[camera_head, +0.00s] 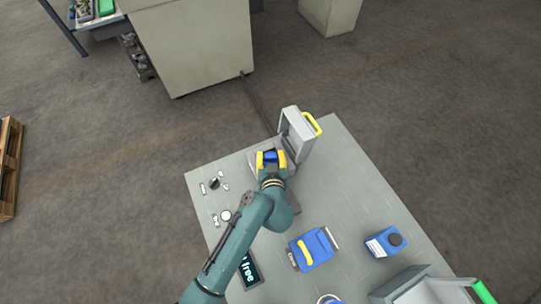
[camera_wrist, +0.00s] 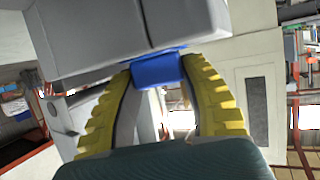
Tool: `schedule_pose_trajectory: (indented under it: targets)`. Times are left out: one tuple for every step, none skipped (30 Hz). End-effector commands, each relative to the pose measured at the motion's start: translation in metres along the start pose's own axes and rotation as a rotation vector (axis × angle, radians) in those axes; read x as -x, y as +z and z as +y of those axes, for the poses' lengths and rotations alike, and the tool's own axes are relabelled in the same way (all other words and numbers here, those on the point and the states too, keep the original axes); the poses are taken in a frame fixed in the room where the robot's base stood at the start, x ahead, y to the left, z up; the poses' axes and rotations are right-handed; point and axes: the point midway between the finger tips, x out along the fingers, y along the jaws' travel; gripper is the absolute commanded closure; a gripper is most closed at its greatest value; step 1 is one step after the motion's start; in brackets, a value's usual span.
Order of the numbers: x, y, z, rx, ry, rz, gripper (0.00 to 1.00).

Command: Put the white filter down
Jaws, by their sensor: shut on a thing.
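My gripper (camera_head: 271,158) has yellow fingers and is shut on a blue block (camera_head: 270,155). In the wrist view, the blue block (camera_wrist: 159,70) sits between the curved yellow fingers, below a large grey body (camera_wrist: 130,30). My gripper is at the far end of the table, in front of a grey case (camera_head: 298,135) with a raised lid and a yellow handle. I cannot tell whether the block touches the case. No white filter shows clearly; a small white round piece (camera_head: 226,215) lies on the table left of my arm.
The grey table (camera_head: 350,190) holds small metal parts (camera_head: 214,184) at left, a blue tool with a yellow handle (camera_head: 312,248), a blue box (camera_head: 385,242) and a dark display (camera_head: 249,270). A large beige cabinet (camera_head: 195,45) stands behind. The table's right middle is clear.

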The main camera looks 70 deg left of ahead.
Motion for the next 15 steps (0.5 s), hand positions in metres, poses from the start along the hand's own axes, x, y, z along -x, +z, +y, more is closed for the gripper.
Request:
schedule_pose_trajectory:
  targets:
    - [-0.0013, 0.0033, 0.0, 0.0, 0.0, 0.0, 0.96]
    - [-0.0009, 0.0025, 0.0, 0.0, 0.0, 0.0, 0.52]
    - [-0.0006, 0.0019, -0.0001, 0.0, 0.0, -0.001, 0.44]
    - [-0.0006, 0.0019, -0.0001, 0.0, 0.0, -0.001, 0.38]
    - [-0.0006, 0.0019, -0.0001, 0.0, 0.0, -0.001, 0.33]
    - [-0.0006, 0.0019, -0.0001, 0.0, 0.0, -0.001, 0.32]
    - [-0.0006, 0.0019, -0.0001, 0.0, 0.0, -0.001, 0.32]
    - [-0.0006, 0.0019, -0.0001, 0.0, 0.0, -0.001, 0.32]
    - [-0.0006, 0.0018, -0.0001, 0.0, 0.0, -0.001, 0.32]
    - [-0.0006, 0.0018, -0.0001, 0.0, 0.0, -0.001, 0.32]
    - [-0.0006, 0.0018, -0.0001, 0.0, 0.0, -0.001, 0.32]
    - [-0.0005, 0.0018, -0.0001, 0.0, 0.0, -0.001, 0.32]
    - [-0.0004, 0.0013, -0.0001, 0.0, 0.0, -0.001, 0.32]
    - [0.0001, 0.0002, 0.0, 0.0, 0.0, 0.0, 0.32]
    - [0.0011, -0.0026, 0.0, 0.0, 0.0, 0.0, 0.32]
